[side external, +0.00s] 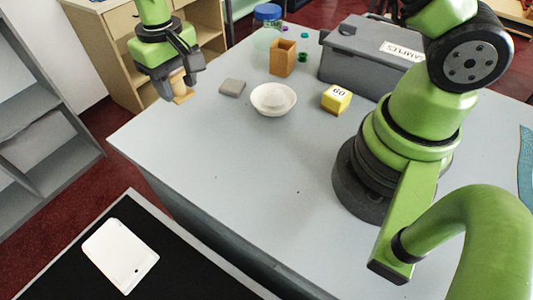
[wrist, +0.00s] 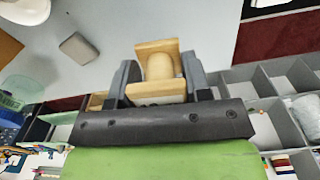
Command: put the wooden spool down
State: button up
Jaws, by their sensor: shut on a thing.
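The wooden spool (wrist: 160,68) is pale wood with two square end plates and a rounded middle. It is between the fingers of my gripper (wrist: 162,80) in the wrist view. In the side external view my gripper (side external: 174,84) is at the far left of the grey counter, shut on the spool (side external: 180,86). The spool appears to be above the counter's far left edge; I cannot tell its exact height. The fingers hide part of its sides.
On the counter (side external: 225,150) are a grey block (side external: 232,87), a white bowl (side external: 273,100), a yellow block (side external: 336,99) marked 60, an open wooden box (side external: 283,58), a blue-lidded jar (side external: 267,16) and a grey case (side external: 370,50). The counter's front left is clear.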

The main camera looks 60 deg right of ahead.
jog(key=s, duration=0.9)
jog(key=n, duration=0.1)
send_over(278, 168)
notch_tip(278, 168, down, 5)
jog(key=shift+s+r, duration=0.1)
jog(key=shift+r, duration=0.05)
jog(key=shift+f, duration=2.45)
jog(key=shift+f, duration=0.1)
jog(key=o, duration=0.9)
notch_tip(278, 168, up, 12)
jog(key=shift+r, duration=0.2)
